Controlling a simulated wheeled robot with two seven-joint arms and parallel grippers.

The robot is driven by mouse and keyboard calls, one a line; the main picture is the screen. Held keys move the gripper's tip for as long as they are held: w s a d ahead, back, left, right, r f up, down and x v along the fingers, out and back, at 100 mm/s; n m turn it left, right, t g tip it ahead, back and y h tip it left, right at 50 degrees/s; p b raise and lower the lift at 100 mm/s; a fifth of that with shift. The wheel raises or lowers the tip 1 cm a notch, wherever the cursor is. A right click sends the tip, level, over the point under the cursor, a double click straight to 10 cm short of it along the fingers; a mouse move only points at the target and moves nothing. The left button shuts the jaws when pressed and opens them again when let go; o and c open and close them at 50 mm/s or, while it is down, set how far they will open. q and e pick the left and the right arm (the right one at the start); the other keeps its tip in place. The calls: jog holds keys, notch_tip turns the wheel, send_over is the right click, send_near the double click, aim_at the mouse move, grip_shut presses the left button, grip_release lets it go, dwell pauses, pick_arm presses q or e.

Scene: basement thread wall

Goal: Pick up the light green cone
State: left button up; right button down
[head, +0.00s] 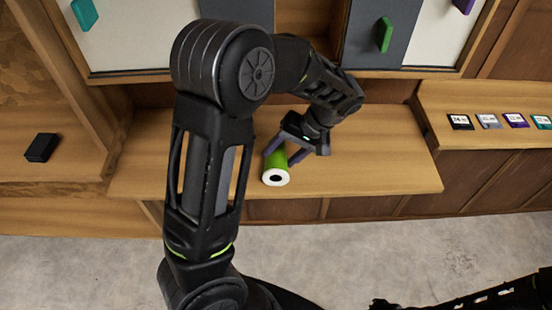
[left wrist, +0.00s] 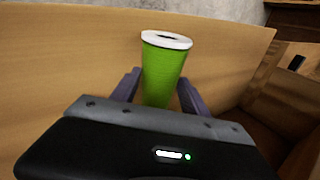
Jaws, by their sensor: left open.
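The light green cone (head: 278,160) is on the wooden shelf in the middle of the head view. Its white end, with a dark hole, points toward the shelf's front edge. In the left wrist view the cone (left wrist: 162,72) stands out between the two purple-grey fingers, white end at the top of the picture. My left gripper (head: 286,158) is open, with one finger on each side of the cone. In the left wrist view small gaps show beside it, and its lower part is hidden behind the gripper body. My right gripper is out of view.
The wooden shelf (head: 385,175) is clear to the right of the cone. A black block (head: 41,147) lies on the left ledge. Several labelled cards (head: 488,121) lie on the right ledge. Cabinet doors with green (head: 384,35) and purple handles are above.

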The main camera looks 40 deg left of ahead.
aim_at(282, 154)
pick_arm(q)
jog(key=shift+a+f, duration=0.1)
jog(key=shift+f, duration=0.25)
dwell(0.3)
jog(key=c, duration=1.1)
jog(key=shift+r, duration=0.15)
jog(key=shift+c, duration=0.2)
notch_tip(282, 154, up, 6)
jog(key=shift+r+b, duration=0.1)
jog(key=shift+b, duration=0.45)
notch_tip(282, 154, up, 4)
jog(key=shift+f+p, duration=0.1)
jog(key=shift+p, duration=0.85)
jog(key=shift+f, duration=0.1)
